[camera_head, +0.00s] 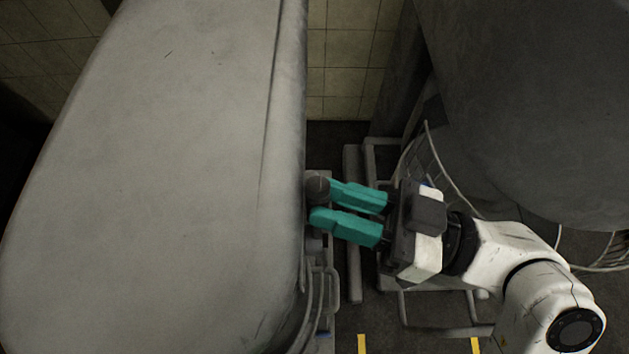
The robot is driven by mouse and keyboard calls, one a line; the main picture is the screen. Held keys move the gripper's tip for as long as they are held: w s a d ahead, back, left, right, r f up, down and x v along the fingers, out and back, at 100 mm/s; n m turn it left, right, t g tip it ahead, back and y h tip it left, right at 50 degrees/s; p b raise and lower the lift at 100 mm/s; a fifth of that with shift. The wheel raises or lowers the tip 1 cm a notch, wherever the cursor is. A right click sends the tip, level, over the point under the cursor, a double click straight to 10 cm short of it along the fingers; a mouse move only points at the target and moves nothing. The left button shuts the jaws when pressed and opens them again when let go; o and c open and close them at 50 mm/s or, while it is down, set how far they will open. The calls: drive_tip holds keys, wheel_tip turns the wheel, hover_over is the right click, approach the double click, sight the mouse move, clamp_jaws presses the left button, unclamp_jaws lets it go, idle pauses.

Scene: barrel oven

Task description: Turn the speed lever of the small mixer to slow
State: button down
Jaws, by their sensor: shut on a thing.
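The small mixer (150,170) fills the left of the view as a large grey rounded housing. My gripper (316,204) reaches in from the right with two teal fingers at the mixer's right side. Its fingertips are closed on a dark round knob, the end of the speed lever (318,187). The rest of the lever is hidden under the fingers and beside the housing, so its setting cannot be read.
A big grey rounded machine (550,90) stands at the upper right, with a wire guard (425,160) below it. A metal frame (354,270) stands on the dark floor between the machines. A tiled wall (345,60) is behind. A thin rail (322,300) runs along the mixer's lower right side.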

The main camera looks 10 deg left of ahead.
drive_tip(key=shift+w+d, duration=0.1)
drive_tip(key=c, duration=1.2)
unclamp_jaws()
drive_tip(key=d, duration=0.3)
drive_tip(key=d+b, duration=0.1)
drive_tip(key=d, duration=0.3)
drive_tip(key=d+f, duration=0.1)
drive_tip(key=d, duration=0.2)
drive_tip(key=shift+s+d+f+b, duration=0.1)
drive_tip(key=shift+s+d+b, duration=0.25)
drive_tip(key=shift+b, duration=0.05)
